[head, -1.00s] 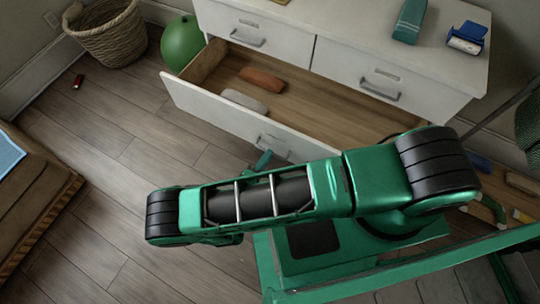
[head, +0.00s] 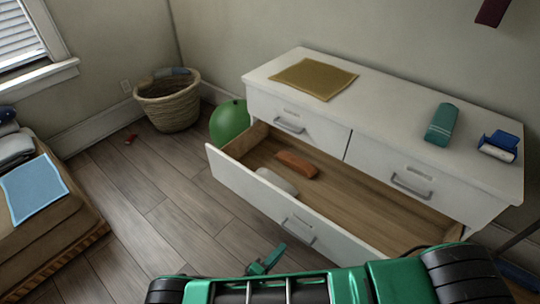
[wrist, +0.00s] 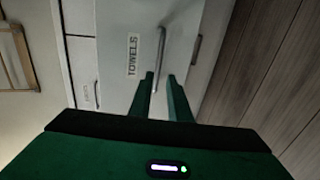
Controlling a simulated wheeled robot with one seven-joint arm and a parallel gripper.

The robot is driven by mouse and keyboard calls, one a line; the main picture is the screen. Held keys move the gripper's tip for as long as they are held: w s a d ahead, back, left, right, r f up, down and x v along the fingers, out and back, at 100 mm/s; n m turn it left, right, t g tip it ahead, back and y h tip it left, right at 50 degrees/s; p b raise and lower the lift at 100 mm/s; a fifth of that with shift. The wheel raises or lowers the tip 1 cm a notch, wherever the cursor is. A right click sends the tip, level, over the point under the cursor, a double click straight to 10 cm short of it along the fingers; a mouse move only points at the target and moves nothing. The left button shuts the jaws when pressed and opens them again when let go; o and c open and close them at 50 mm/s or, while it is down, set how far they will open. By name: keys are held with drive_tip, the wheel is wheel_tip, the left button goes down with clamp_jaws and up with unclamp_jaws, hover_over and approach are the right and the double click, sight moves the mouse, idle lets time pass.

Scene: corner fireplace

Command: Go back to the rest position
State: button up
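My gripper (head: 268,258) shows at the bottom of the head view, in front of the pulled-out lower drawer (head: 245,190) of the white dresser. In the wrist view its two green fingers (wrist: 162,98) are apart with a gap between them. A drawer handle (wrist: 160,58) lines up with that gap, beside a label reading "TOWELS" (wrist: 133,54). I cannot tell from this view how far the handle is from the fingertips. In the head view the drawer's handle (head: 298,231) appears just beyond the fingers. My arm covers the bottom edge of the picture.
The drawer holds an orange item (head: 297,164) and a pale item (head: 277,181). A green ball (head: 229,122) and a wicker basket (head: 168,104) stand left of the dresser (head: 410,135). A small red object (head: 131,138) lies on the floor.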

drive_tip(key=w+d+r+m+g, duration=0.3)
drive_tip(key=w+r, duration=0.1)
drive_tip(key=r, duration=0.4)
drive_tip(key=w+d+r+m+g, duration=0.2)
drive_tip(key=w+d+r+g, duration=0.15)
drive_tip(key=r, duration=0.35)
drive_tip(key=w+d+r+m+g, duration=0.2)
drive_tip(key=w+r+m+g, duration=0.15)
drive_tip(key=r, duration=0.45)
drive_tip(key=d+r+m+g+y, duration=0.2)
drive_tip(key=d+r+g, duration=0.1)
drive_tip(key=d+r, duration=0.5)
drive_tip(key=s+d+r+m+g+y, duration=0.1)
drive_tip(key=s+d+r+m+y, duration=0.15)
drive_tip(key=s+d+r, duration=0.35)
drive_tip(key=s+d+r+m+y, duration=0.1)
drive_tip(key=s+d+r+y, duration=0.25)
drive_tip(key=d+r, duration=0.45)
drive_tip(key=s+d+r+m+t+y, duration=0.1)
drive_tip(key=s+r, duration=0.2)
drive_tip(key=s, duration=0.4)
drive_tip(key=s+d+r+t+y, duration=0.1)
drive_tip(key=s+d+r, duration=0.1)
drive_tip(key=s, duration=0.6)
drive_tip(key=shift+s+d+r+m+t+y, duration=0.3)
drive_tip(key=shift+r+m+y, duration=0.1)
drive_tip(key=shift+r, duration=0.15)
